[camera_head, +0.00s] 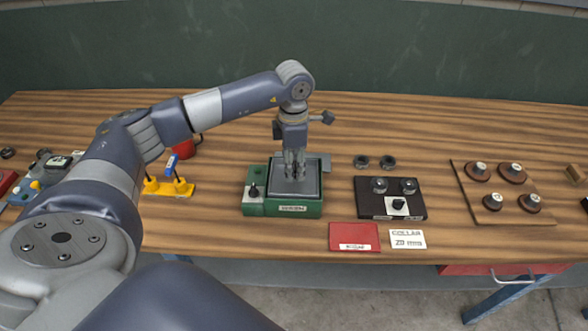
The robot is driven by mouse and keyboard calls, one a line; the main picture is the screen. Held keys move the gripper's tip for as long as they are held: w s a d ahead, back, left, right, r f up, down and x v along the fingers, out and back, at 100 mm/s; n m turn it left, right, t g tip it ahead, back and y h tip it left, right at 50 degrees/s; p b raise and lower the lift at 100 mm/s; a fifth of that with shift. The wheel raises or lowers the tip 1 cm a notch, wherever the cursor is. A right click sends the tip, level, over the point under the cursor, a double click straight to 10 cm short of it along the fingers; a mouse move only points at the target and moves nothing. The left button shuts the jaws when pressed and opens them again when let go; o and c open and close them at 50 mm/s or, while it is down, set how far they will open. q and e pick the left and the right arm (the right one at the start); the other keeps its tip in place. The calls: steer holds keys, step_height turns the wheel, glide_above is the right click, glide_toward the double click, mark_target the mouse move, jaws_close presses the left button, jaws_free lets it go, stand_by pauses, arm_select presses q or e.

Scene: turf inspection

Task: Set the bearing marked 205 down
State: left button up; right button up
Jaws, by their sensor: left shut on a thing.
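My left gripper (295,174) points straight down over the grey plate (308,190) on top of a green box (300,209). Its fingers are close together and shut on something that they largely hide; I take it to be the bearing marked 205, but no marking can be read. I cannot tell whether the held thing touches the plate. Two dark rings (361,161) (388,162) lie on the table right of the gripper. My right gripper is not in view.
Right of the box are a black board (412,208) with round parts, a red card (353,237), a collar card (408,239) and a wooden board (513,215) with several discs. A yellow stand (166,188) and red cup (183,146) are left. The back right tabletop is clear.

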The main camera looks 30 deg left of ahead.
arm_select(q)
step_height(320, 180, down, 2)
steer(key=shift+f+p, duration=0.2)
steer(key=shift+p, duration=0.5)
steer(key=shift+f, duration=0.65)
steer(key=o, duration=1.2)
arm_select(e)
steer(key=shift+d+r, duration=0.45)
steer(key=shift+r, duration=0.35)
arm_select(q)
steer(key=shift+r, duration=0.1)
steer(key=shift+w+r, duration=0.1)
steer(key=shift+r, duration=0.1)
step_height(320, 180, up, 11)
steer(key=b, duration=0.2)
steer(key=shift+f+b, duration=0.2)
steer(key=shift+b, duration=0.2)
steer(key=shift+r, duration=0.55)
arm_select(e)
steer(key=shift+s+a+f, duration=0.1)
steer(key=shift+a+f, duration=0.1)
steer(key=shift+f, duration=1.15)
